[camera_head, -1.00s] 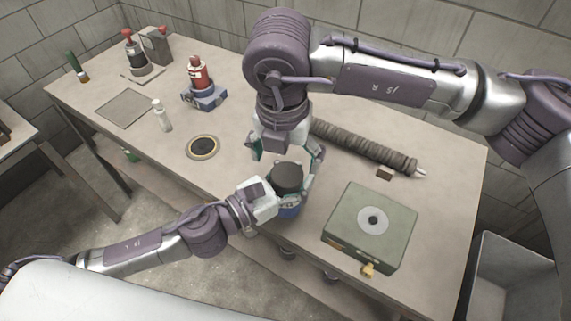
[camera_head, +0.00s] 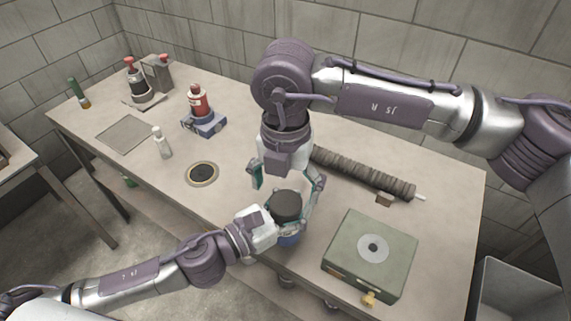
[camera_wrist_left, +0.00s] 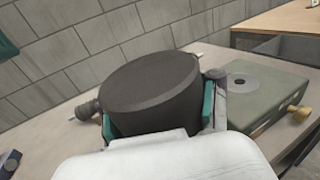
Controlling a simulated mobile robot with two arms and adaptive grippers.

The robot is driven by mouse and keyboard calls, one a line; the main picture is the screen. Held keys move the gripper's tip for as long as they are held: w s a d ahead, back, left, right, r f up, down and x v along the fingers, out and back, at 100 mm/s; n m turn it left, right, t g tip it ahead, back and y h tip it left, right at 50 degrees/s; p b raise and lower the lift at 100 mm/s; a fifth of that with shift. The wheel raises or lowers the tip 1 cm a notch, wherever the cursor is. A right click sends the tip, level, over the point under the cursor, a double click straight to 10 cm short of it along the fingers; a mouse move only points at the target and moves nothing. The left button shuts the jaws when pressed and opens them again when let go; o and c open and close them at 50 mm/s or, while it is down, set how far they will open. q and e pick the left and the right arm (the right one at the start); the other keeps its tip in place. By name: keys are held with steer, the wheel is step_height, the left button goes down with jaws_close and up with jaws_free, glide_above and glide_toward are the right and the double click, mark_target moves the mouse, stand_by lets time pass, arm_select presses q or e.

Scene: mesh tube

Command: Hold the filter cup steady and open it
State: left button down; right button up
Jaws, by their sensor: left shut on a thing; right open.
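In the left wrist view the dark cup (camera_wrist_left: 152,92) sits between my teal finger pads. My right gripper (camera_head: 286,187) is open above the cup, pointing down, with one finger left of the top and one right. Whether the right finger touches the cup I cannot tell. A teal bit of it shows at the upper left of the left wrist view.
A green-grey box (camera_head: 345,247) with a round plate and brass tap stands right of the cup. A ribbed mesh tube (camera_head: 365,173) lies behind, beside a small brown block (camera_head: 384,199).

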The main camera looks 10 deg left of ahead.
mark_target(285, 203)
steer(key=shift+f, duration=1.7)
steer(key=c, duration=1.2)
steer(key=o, duration=1.1)
steer(key=shift+o, duration=0.2)
